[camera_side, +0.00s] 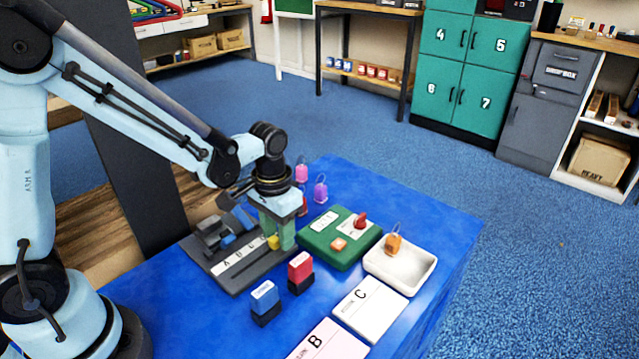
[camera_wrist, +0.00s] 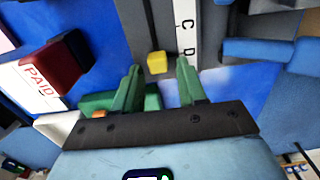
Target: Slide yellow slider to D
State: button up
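The yellow slider (camera_side: 273,242) is a small block at the right end of the grey slider board (camera_side: 231,277). In the wrist view the yellow slider (camera_wrist: 157,63) is beside the letter D on the white label strip (camera_wrist: 186,30), just past the letter's middle; C is farther up the strip. My gripper (camera_side: 279,246) has green fingers and is low over that end of the board. In the wrist view my gripper (camera_wrist: 159,66) is open, with a fingertip on either side of the slider and gaps showing. I cannot tell their height difference.
A red stamp (camera_side: 300,268) and a blue stamp (camera_side: 265,299) stand in front of the board. A green box (camera_side: 318,247) with a red knob is close to the right of my gripper. A white tray (camera_side: 424,277) with an orange tag is farther right.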

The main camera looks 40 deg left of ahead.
jog(key=shift+o, duration=0.2)
notch_tip(320, 180, up, 12)
dwell(0.8)
jog(key=shift+s, duration=0.1)
jog(key=t, duration=0.7)
send_over(258, 252)
jog(key=s, duration=0.2)
jog(key=shift+a, duration=0.35)
